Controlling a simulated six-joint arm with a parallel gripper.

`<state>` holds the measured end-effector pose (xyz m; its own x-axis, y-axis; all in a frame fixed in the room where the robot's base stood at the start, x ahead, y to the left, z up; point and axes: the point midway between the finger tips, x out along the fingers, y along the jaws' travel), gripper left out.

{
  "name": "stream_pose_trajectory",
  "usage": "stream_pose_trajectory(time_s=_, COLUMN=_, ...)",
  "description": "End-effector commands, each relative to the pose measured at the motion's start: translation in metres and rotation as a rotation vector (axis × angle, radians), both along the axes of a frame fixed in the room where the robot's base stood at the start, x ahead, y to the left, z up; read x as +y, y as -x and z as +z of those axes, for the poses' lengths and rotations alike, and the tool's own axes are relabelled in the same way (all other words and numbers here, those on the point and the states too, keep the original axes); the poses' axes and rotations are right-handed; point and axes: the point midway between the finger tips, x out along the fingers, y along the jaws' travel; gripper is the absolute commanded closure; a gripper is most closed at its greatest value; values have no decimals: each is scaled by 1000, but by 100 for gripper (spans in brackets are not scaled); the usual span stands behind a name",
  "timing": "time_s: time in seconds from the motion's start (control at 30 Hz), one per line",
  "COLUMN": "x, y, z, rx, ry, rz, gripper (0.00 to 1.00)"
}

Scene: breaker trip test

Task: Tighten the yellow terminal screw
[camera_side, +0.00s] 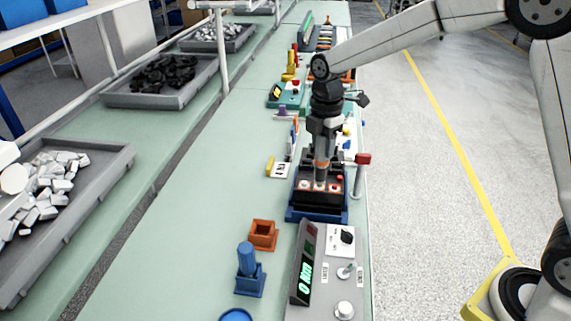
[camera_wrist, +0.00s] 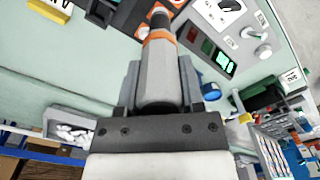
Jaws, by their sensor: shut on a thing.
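My gripper (camera_side: 324,132) is shut on a grey power screwdriver (camera_side: 322,166) with an orange band, held nearly upright over a black breaker unit (camera_side: 307,207). In the wrist view my gripper (camera_wrist: 158,88) has its jaws on both sides of the screwdriver (camera_wrist: 157,76). The unit sits in a blue holder (camera_side: 312,217) and has orange-red patches on its top face. It also shows in the wrist view (camera_wrist: 125,14), partly cut off. The screwdriver's tip is at or just above the unit; I cannot tell if it touches. I cannot make out the yellow screw.
An orange square socket (camera_side: 262,234), a blue post in a stand (camera_side: 248,268) and a slanted display panel (camera_side: 304,265) stand in front. A red-topped post (camera_side: 361,166) stands close on the right. Grey bins (camera_side: 160,82) line the left; the bench's left-middle is clear.

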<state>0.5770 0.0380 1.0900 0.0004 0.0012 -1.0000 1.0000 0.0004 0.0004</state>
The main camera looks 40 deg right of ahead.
Motion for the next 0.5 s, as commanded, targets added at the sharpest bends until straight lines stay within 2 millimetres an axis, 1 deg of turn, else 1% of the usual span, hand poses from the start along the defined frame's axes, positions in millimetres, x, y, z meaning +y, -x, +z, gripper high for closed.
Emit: stream_pose_trajectory(time_s=0.5, x=0, y=0, z=-4, rx=-1, ry=0, rz=0, gripper=100)
